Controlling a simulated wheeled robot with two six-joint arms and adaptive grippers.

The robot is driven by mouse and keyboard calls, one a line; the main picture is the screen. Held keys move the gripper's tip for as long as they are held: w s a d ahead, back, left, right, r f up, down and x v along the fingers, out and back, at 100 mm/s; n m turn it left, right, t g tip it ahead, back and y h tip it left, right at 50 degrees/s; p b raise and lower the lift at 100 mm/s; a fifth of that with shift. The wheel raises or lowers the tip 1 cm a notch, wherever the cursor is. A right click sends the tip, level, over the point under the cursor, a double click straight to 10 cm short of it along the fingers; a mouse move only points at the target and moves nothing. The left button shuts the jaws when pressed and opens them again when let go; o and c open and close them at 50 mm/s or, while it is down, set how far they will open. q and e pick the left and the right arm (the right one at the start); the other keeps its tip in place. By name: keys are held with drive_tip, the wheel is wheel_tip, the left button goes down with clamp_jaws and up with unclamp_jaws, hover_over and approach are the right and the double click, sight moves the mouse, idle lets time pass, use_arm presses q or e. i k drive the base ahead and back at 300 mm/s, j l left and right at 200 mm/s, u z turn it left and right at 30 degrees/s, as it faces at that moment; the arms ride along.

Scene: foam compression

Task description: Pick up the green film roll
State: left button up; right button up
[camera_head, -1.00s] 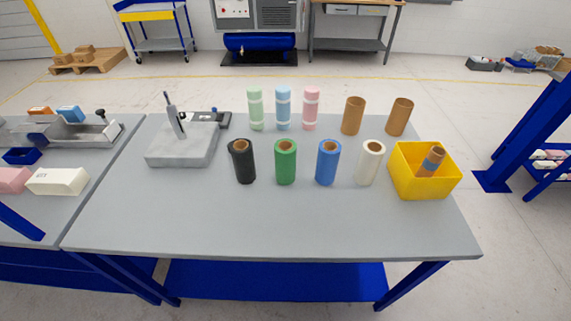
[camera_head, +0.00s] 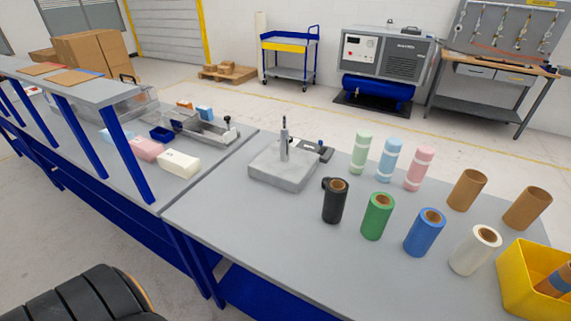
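The green film roll (camera_head: 376,218) stands upright on the grey table, in the front row of rolls. Its brown core opening faces up. The black roll (camera_head: 334,203) stands just left of it and the blue roll (camera_head: 424,234) just right of it, with small gaps between. Neither of my grippers shows in the head view.
A white roll (camera_head: 475,251) and a yellow bin (camera_head: 520,285) are farther right. Pale green, light blue and pink rolls and two brown tubes stand behind. A grey block device (camera_head: 283,170) sits at the left. The table's front left is clear.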

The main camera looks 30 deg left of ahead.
sight(381, 205)
drive_tip(key=k+j+z, duration=0.2)
drive_tip(key=j+z, duration=0.15)
drive_tip(key=k+j+z, duration=0.3)
drive_tip(key=j, duration=0.2)
drive_tip(key=k+j+z, duration=0.35)
drive_tip(key=i+j, duration=0.05)
drive_tip(key=i, duration=0.05)
